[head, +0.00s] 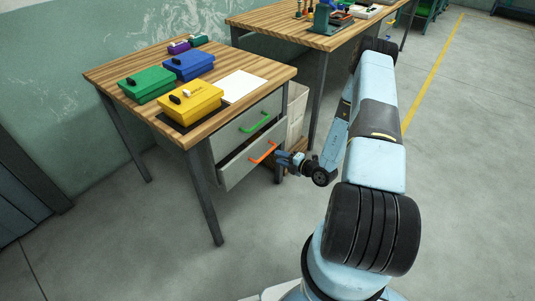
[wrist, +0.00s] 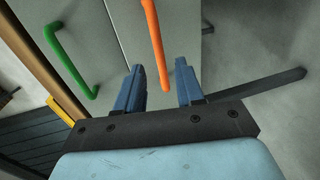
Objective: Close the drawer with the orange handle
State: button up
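The drawer with the orange handle (head: 262,152) is the lower drawer of the grey unit under the near workbench. In the head view its front (head: 243,164) stands out a little from the unit, so it is partly open. My gripper (head: 279,158) is just to the right of the orange handle in the head view. In the wrist view the orange handle (wrist: 154,45) lies ahead, with its end near the gap between my two blue fingers (wrist: 158,75). The fingers are apart and nothing is held. I cannot tell whether they touch the handle.
The upper drawer with the green handle (head: 255,122) is above; the green handle also shows in the wrist view (wrist: 70,62). The workbench (head: 140,68) carries green, blue and yellow boxes and a white sheet (head: 243,87). A table leg (head: 203,195) stands left of the drawer. Floor in front is clear.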

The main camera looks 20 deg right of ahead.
aim_at(268, 153)
jog(key=x, duration=0.8)
grip_shut()
dwell(0.5)
